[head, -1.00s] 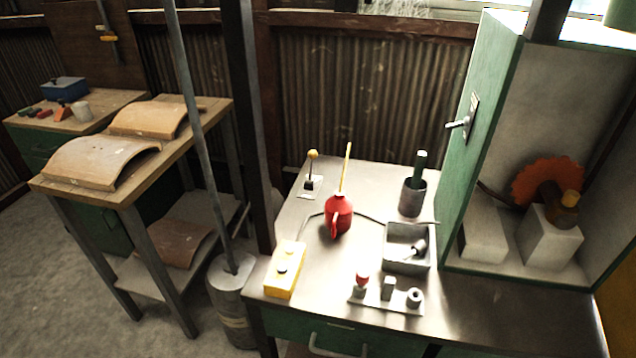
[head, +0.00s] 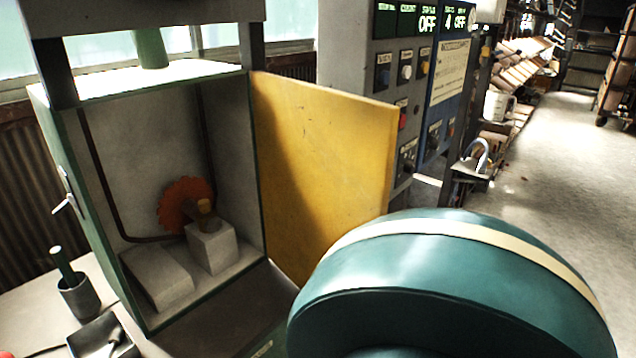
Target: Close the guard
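The guard is a yellow panel (head: 325,150) hinged at the right edge of the green cabinet (head: 110,225). It stands swung open, away to the right of the cabinet's front opening. Inside the cabinet are an orange toothed disc (head: 180,198) and pale blocks. A large teal rounded body with a cream band fills the lower right and covers the area below the panel's right corner. It looks like part of my own arm, but I cannot be sure. Neither gripper shows in the head view.
A control cabinet (head: 355,70) with buttons and displays reading OFF stands behind the panel. A small lever (head: 63,207) sticks out of the cabinet's left side. Open floor (head: 560,170) lies at the right.

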